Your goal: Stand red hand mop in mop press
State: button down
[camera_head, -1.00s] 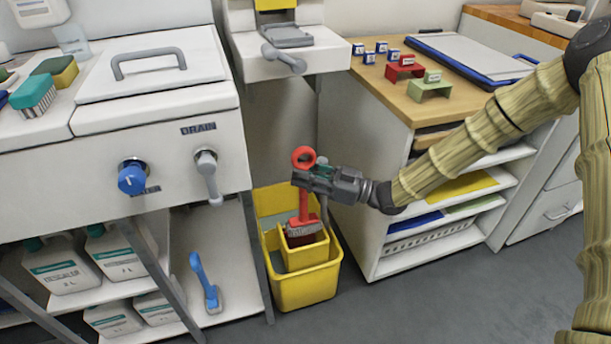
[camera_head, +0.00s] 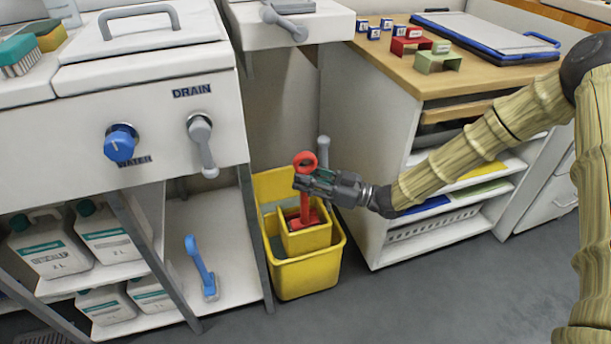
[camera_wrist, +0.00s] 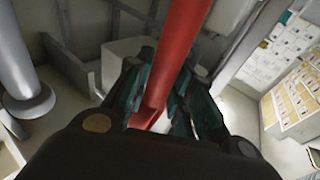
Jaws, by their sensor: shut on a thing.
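The red hand mop (camera_head: 305,207) stands roughly upright, with its ring-shaped top above my gripper and its lower end inside the yellow mop press (camera_head: 307,241). The press sits in the upper part of a yellow bucket (camera_head: 308,281) on the floor. My gripper (camera_head: 306,181) reaches in from the right and is shut on the mop's handle just below the ring. In the wrist view the red handle (camera_wrist: 181,45) runs between my gripper's fingers (camera_wrist: 163,98). The mop's fringe is hidden by the press walls, and I cannot tell whether it touches the bottom.
A grey round-topped lever (camera_head: 324,152) rises just behind my gripper. A white shelf cabinet (camera_head: 385,170) stands close on the right, and a sink unit (camera_head: 150,110) on the left. Grey floor is clear in front.

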aim_at(306, 195)
jog(key=shift+f+b, duration=1.3)
jog(key=shift+f, duration=1.75)
jog(key=c, duration=1.2)
grip_release()
jog(key=shift+o, duration=0.2)
jog(key=shift+d, duration=0.1)
